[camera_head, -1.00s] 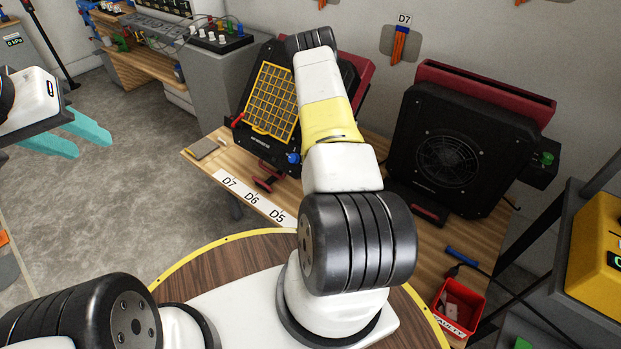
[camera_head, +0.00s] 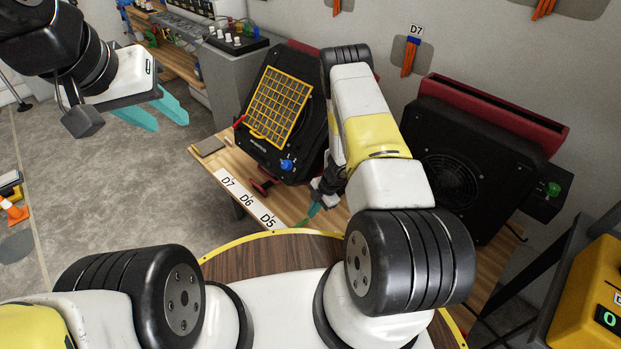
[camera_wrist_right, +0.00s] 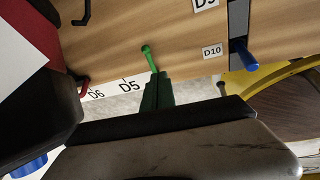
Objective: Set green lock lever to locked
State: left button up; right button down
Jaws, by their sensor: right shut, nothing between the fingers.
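A green knob (camera_head: 553,188) sits on a black box beside the right-hand black fan unit (camera_head: 450,165) in the head view. In the right wrist view a thin green lever (camera_wrist_right: 149,57) with a rounded tip stands over the wooden bench near label D5. I cannot tell which of these is the lock lever, or its setting. My right gripper (camera_head: 312,213) is low over the bench front, mostly behind my arm. In the right wrist view its green fingers (camera_wrist_right: 155,80) are shut and empty, close to the lever. My left gripper (camera_head: 172,123) is open and empty over the floor.
A black unit with a yellow grille (camera_head: 279,105) and blue knob (camera_head: 287,164) stands left of my right arm. A blue-handled item (camera_wrist_right: 246,57) lies by label D10. A red hooked handle (camera_wrist_right: 82,84) is near D6. A yellow box (camera_head: 590,300) stands at right.

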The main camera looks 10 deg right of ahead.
aim_at(302, 224)
jog(key=x, duration=0.3)
jog(key=w+x, duration=0.1)
jog(key=x, duration=0.2)
jog(key=shift+w, duration=0.1)
jog(key=shift+w+a+f, duration=0.15)
jog(key=shift+w+f, duration=0.2)
jog(key=shift+f, duration=0.15)
